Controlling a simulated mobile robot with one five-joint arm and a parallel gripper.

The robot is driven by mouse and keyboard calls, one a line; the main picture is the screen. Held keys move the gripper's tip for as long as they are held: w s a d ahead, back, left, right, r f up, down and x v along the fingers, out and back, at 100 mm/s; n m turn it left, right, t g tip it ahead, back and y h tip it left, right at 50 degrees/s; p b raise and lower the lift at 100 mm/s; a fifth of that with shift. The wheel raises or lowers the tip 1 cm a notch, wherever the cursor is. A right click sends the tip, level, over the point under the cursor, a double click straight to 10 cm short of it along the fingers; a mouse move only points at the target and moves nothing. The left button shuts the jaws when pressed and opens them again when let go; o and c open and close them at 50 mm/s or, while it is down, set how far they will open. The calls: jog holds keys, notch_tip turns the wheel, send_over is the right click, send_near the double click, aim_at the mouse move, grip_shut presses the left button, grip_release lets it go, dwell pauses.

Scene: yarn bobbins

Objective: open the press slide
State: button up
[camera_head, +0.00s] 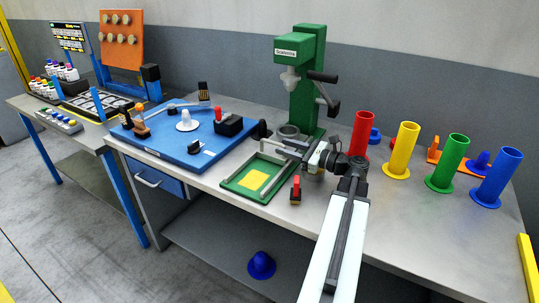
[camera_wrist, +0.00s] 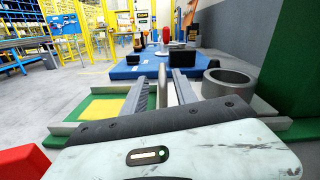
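The green press (camera_head: 308,75) stands on the grey table with a black lever at its right. The slide (camera_head: 236,182), a green base with a yellow square and grey rails, lies in front of it; it also shows in the wrist view (camera_wrist: 85,112). A grey ring-shaped cup (camera_head: 288,131) sits under the press head and also shows in the wrist view (camera_wrist: 229,78). My gripper (camera_head: 312,153) is low over the slide's right side. In the wrist view its fingers (camera_wrist: 163,80) are apart, with a thin grey upright part between them. I cannot tell whether they touch it.
A blue board (camera_head: 190,132) with several fixtures lies left of the slide. A small red-topped piece (camera_head: 295,188) stands close by the slide's front right. Red (camera_head: 361,133), yellow (camera_head: 402,150), green (camera_head: 447,163) and blue (camera_head: 497,177) tubes stand at the right. The table's front edge is near.

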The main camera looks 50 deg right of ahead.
aim_at(266, 140)
jog(key=shift+s+d+f, duration=0.2)
jog(key=shift+s+d, duration=0.15)
jog(key=shift+d, duration=0.05)
jog(key=shift+a+r, duration=0.1)
jog(key=x, duration=0.8)
jog(key=shift+c, duration=0.3)
grip_shut()
jog(key=shift+r, duration=0.1)
dwell(0.6)
